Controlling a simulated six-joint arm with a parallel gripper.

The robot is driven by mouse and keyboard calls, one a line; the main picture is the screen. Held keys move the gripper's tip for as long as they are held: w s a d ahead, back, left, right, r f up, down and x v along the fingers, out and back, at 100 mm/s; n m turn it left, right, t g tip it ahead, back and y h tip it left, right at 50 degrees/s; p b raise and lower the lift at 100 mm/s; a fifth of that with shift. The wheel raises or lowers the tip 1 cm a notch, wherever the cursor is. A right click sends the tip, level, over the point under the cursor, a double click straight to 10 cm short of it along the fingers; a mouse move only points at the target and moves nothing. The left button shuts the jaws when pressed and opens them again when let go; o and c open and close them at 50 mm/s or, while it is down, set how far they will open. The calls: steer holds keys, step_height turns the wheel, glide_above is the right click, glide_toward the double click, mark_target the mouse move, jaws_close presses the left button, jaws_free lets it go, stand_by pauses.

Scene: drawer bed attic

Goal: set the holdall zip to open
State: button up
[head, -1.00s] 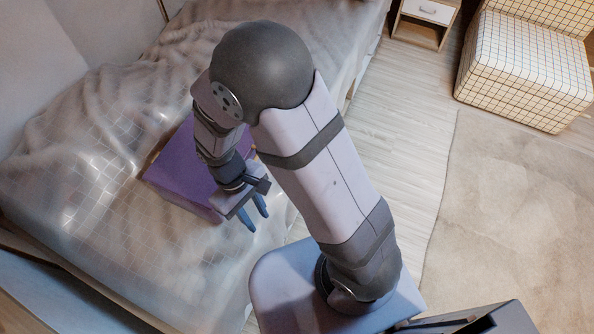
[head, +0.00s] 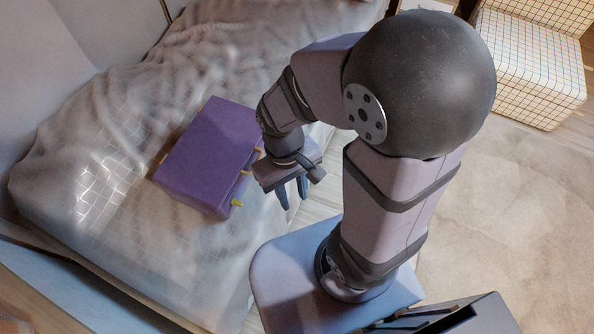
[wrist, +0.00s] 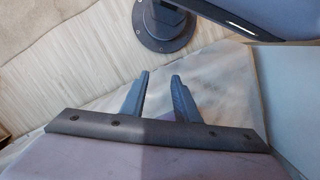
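The holdall (head: 208,155) is a purple box-shaped bag lying on the bed. Small yellow pieces (head: 237,203) stick out along its right side, and another shows at its left edge. I cannot tell which of them is the zip pull or how the zip stands. My gripper (head: 292,192) is just right of the holdall, apart from it, with its blue fingers pointing down. In the wrist view my gripper (wrist: 158,82) has its two fingers spread with a gap and nothing between them.
The bed (head: 100,200) has a rumpled grey cover, with free room around the holdall. A checked chair (head: 525,70) stands at the upper right, beside a pale rug (head: 480,220). My base stands close to the bed's right side.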

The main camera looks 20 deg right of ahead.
steer(key=shift+m+t, duration=0.5)
steer(key=shift+w+d+r+p, duration=0.25)
steer(key=shift+r, duration=0.35)
steer(key=shift+w+d+r+p, duration=0.2)
steer(key=shift+w+d+r, duration=0.1)
steer(key=shift+r, duration=0.35)
steer(key=shift+w+d+r+p, duration=0.2)
steer(key=shift+d+r+p, duration=0.05)
steer(key=shift+r, duration=0.35)
steer(key=shift+f, duration=0.1)
steer(key=w+d+f+n+t, duration=0.1)
steer(key=w+f+n+t, duration=0.1)
steer(key=w+f, duration=0.5)
steer(key=n+t+y+b, duration=0.1)
steer(key=n+t+y, duration=0.4)
steer(key=n+y, duration=0.15)
glide_toward(239, 203)
steer(key=shift+w+a+f+m, duration=0.15)
steer(key=shift+w+f+m, duration=0.15)
steer(key=shift+f+m, duration=0.05)
steer(key=shift+x, duration=3.65)
steer(key=shift+a, duration=0.1)
